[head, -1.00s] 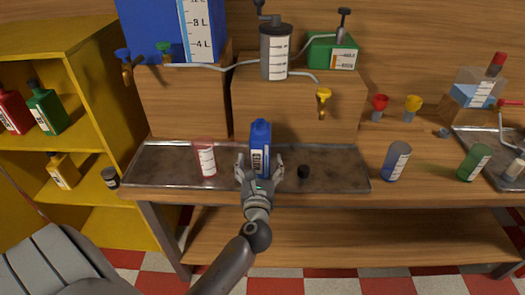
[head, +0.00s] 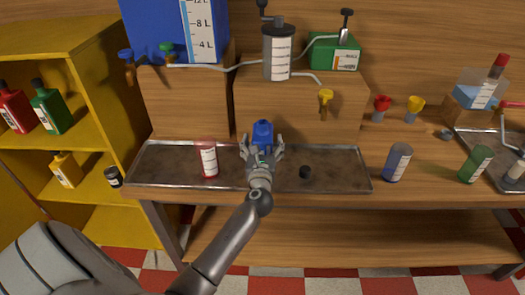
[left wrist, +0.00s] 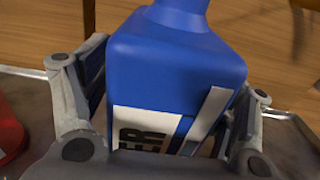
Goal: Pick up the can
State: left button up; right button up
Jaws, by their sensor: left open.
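The blue can (head: 263,132), shaped like a bottle with a narrow neck and a white label, stands on the metal tray (head: 330,180). My left gripper (head: 262,148) is open, with one finger on each side of the can. It hides the can's lower part in the head view. In the left wrist view the can (left wrist: 175,75) fills the middle between the fingers of my left gripper (left wrist: 170,105). I cannot tell whether the fingers touch it. My right gripper is not in view.
A yellow tap (head: 325,103) hangs from the wooden block behind. Blue (head: 397,162) and green (head: 475,163) containers stand further right.

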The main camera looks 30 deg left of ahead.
pick_arm(q)
jog(key=c, duration=1.6)
jog(key=shift+w+r, duration=0.1)
jog(key=shift+c, duration=0.2)
jog(key=shift+r, duration=0.1)
